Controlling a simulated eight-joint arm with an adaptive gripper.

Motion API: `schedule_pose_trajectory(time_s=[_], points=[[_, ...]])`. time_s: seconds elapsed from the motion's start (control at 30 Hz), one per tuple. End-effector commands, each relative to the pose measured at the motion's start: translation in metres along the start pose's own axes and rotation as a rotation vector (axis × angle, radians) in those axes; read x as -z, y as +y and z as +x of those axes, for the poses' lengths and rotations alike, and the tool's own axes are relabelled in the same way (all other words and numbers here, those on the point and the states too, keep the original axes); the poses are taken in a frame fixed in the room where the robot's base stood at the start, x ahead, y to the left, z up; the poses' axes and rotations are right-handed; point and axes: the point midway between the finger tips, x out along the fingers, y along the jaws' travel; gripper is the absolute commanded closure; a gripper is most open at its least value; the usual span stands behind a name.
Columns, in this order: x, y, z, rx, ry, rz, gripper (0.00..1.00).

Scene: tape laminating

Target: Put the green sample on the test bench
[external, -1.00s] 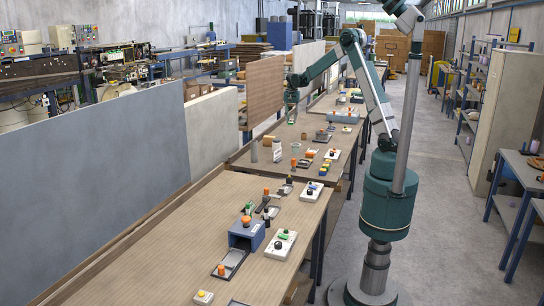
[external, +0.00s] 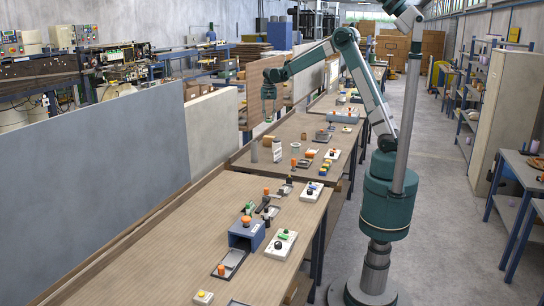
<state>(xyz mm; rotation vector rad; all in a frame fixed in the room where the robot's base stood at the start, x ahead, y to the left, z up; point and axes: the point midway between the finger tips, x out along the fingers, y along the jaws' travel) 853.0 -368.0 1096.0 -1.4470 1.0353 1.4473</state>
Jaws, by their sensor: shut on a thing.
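My gripper (external: 268,106) hangs above the far left part of the middle bench (external: 240,160), in front of an upright brown board. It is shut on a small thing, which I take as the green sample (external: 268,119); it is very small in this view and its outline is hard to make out. It is held clear of the bench top. I cannot tell which of the benches is the test bench.
The near bench (external: 165,235) carries a blue box (external: 245,233), a white switch box (external: 281,242) and a dark tray (external: 229,264). A grey cylinder (external: 254,151) and several small parts stand on the middle bench. The near bench's left part is clear.

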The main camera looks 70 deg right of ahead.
Motion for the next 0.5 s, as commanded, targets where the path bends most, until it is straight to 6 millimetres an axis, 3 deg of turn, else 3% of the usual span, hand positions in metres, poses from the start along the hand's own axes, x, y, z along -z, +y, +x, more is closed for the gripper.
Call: schedule_pose_trajectory(time_s=[0.1,0.5], points=[[-0.028,-0.028,0.0,0.0,0.0,-0.035,0.89],[-0.126,-0.11,0.0,0.0,0.0,-0.144,0.89]])
